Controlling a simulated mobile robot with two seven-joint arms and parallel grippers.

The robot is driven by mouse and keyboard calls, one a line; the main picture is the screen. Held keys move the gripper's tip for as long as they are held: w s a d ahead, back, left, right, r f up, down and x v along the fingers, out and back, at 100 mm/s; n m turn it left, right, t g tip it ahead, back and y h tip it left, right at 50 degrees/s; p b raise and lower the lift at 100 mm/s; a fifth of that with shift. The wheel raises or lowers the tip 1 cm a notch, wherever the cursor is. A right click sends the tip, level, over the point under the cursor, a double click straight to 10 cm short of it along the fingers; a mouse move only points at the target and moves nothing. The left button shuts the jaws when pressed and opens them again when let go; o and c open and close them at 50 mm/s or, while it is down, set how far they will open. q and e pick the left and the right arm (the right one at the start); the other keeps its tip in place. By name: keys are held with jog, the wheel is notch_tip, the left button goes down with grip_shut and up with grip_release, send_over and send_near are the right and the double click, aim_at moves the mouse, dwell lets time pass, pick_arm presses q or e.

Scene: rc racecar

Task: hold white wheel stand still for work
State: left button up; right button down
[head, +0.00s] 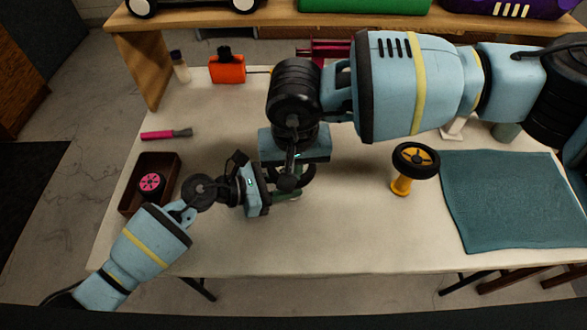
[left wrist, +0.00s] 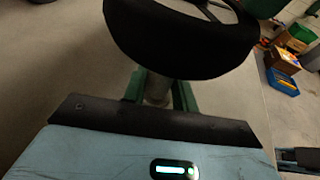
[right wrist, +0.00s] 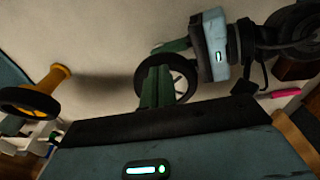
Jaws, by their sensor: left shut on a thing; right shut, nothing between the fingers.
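A black-tyred wheel (head: 311,176) stands near the table's middle, partly hidden behind my right gripper in the head view. In the left wrist view the wheel (left wrist: 180,45) sits on top of a pale stand post (left wrist: 157,90). My left gripper (head: 290,196) reaches in from the left, and its green fingers are shut on that post just below the wheel. My right gripper (right wrist: 158,85) is shut and empty, pointing down close over the wheel. The wheel's light spokes show beside its fingers in the right wrist view (right wrist: 180,78). The stand's base is hidden.
A yellow stand (head: 401,185) with another wheel (head: 416,157) stands to the right, beside a teal mat (head: 510,200). A dark box (head: 132,188) holds a pink wheel (head: 151,183) at left.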

jog(key=s, duration=0.1)
jog(key=s+r, duration=0.1)
jog(key=s, duration=0.1)
jog(key=shift+d, duration=0.15)
notch_tip(320, 180, up, 12)
jog(key=s, duration=0.1)
dwell(0.6)
pick_arm(q)
jog(key=o, duration=1)
jog(key=v, duration=1.2)
